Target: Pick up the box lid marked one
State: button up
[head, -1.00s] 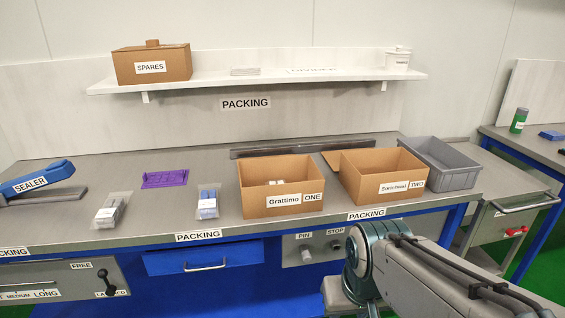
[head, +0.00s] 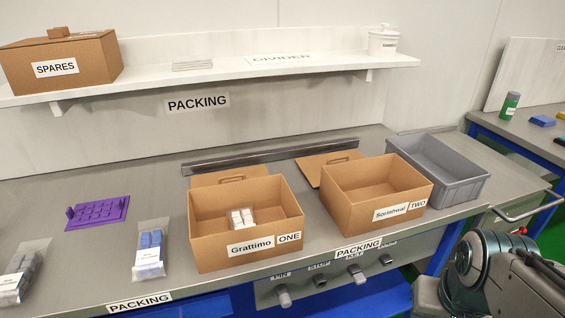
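In the head view, a flat brown cardboard lid with a handle (head: 230,178) lies on the bench behind the open box marked Grattimo ONE (head: 246,222); its front part is hidden by the box and I see no marking on it. A similar lid (head: 328,167) lies behind and left of the open box marked TWO (head: 376,194). Box ONE has small white packs (head: 241,218) inside. My arm shows at the lower right, but my gripper is not in view.
A grey bin (head: 438,168) stands right of box TWO. A dark metal bar (head: 270,157) lies behind the lids. Bagged parts (head: 150,252) and a purple tray (head: 97,212) lie left. A shelf (head: 225,74) with a SPARES box (head: 62,66) overhangs the back.

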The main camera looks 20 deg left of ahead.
aim_at(214, 178)
jog(key=u, duration=0.2)
jog(key=i, duration=0.85)
jog(key=u, duration=0.5)
